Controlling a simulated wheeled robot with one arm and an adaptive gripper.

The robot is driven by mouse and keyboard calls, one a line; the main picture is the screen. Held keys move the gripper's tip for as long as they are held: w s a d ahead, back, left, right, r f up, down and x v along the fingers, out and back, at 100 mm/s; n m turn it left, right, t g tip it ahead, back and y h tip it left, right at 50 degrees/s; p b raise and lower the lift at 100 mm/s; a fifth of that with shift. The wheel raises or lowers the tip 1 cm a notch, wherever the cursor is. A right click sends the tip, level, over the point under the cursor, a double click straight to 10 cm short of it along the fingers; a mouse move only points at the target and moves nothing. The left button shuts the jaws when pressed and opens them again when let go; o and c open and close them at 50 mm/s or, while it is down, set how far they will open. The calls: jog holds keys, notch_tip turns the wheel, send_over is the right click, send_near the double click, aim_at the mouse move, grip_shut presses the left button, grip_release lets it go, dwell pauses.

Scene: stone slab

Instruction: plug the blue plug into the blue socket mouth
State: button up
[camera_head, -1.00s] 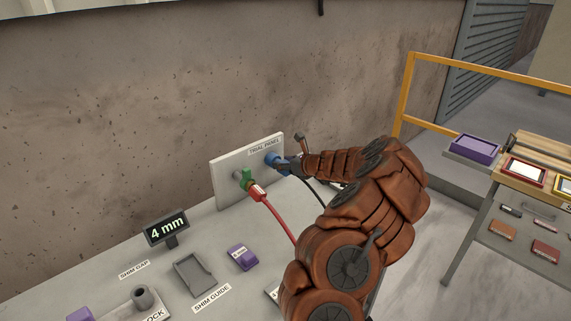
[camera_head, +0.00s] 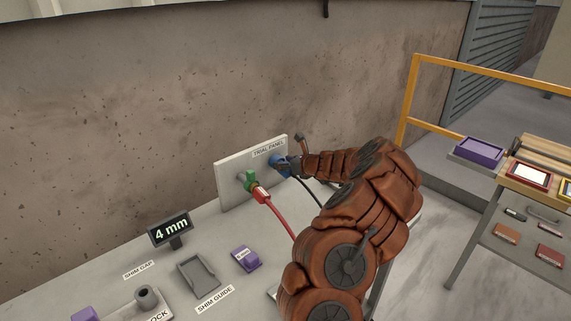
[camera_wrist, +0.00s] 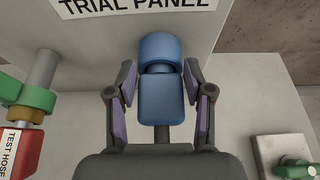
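The blue socket mouth (camera_wrist: 160,47) sticks out of the grey trial panel (camera_head: 229,178). The blue plug (camera_wrist: 160,100) is in line with it, and a narrow blue neck shows between the two bodies. How deep the plug sits in the mouth is hidden. A dark cable runs back from the plug beneath my gripper. My gripper (camera_wrist: 161,82) has one purple-padded finger on each side of the plug, close against its sides. In the head view my gripper (camera_head: 291,166) is at the panel's right side and partly covers the blue parts.
A red test hose (camera_head: 260,193) with a green collar (camera_head: 251,181) is on the panel, left of the plug. A 4 mm display (camera_head: 170,229), a shim guide tray (camera_head: 198,274) and a purple block (camera_head: 246,258) are on the slab. A yellow rail (camera_head: 408,95) stands to the right.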

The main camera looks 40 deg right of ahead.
jog(key=o, duration=0.4)
jog(key=shift+v, duration=6)
